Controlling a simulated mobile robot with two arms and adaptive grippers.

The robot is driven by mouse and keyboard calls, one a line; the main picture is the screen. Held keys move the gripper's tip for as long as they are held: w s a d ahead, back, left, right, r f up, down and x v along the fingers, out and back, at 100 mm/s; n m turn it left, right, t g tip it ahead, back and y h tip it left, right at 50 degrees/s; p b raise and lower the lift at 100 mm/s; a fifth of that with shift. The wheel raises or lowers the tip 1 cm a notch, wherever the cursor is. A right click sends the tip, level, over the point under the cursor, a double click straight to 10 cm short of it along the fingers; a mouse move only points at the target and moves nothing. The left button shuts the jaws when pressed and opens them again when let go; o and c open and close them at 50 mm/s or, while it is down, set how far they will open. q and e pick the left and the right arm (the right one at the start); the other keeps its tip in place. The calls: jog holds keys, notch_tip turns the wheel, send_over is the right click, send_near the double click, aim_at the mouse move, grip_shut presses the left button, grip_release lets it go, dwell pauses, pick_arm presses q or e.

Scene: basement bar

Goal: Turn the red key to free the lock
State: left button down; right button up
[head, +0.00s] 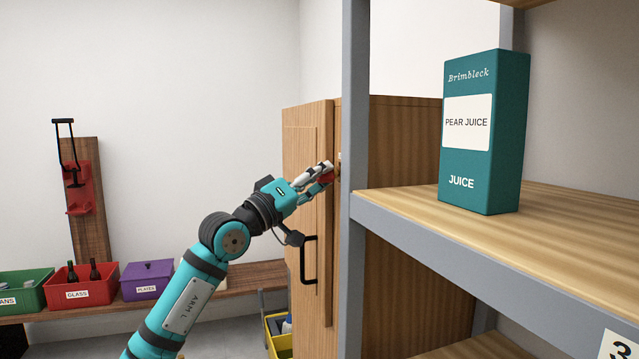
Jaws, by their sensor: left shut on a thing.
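My left gripper (326,173) is at the upper part of a wooden cabinet door (308,140), beside the grey shelf post. Its fingers are shut on the red key (326,178), of which only a small red part shows between them. The lock (339,160) is a small pale patch just past the fingertips, mostly hidden by the gripper and the post. The door has a black handle (309,260) below the gripper and looks closed. My right gripper is not in view.
A grey-framed shelf (560,235) with a teal juice carton (486,130) stands close on the right. On the left, a low bench (245,280) holds green, red (80,275) and purple (146,268) bins. A yellow container (279,335) is on the floor below the door.

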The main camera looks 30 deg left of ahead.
pick_arm(q)
jog(key=shift+a+f+m+h+b, duration=0.1)
jog(key=shift+m+h+b, duration=0.2)
jog(key=shift+m+b, duration=0.1)
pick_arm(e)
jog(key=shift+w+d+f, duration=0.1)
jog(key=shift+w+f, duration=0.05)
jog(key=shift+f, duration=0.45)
pick_arm(q)
jog(key=shift+m+h+b, duration=0.4)
jog(key=shift+m+b, duration=0.2)
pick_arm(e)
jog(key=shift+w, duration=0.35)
pick_arm(q)
jog(key=c, duration=1.2)
grip_release()
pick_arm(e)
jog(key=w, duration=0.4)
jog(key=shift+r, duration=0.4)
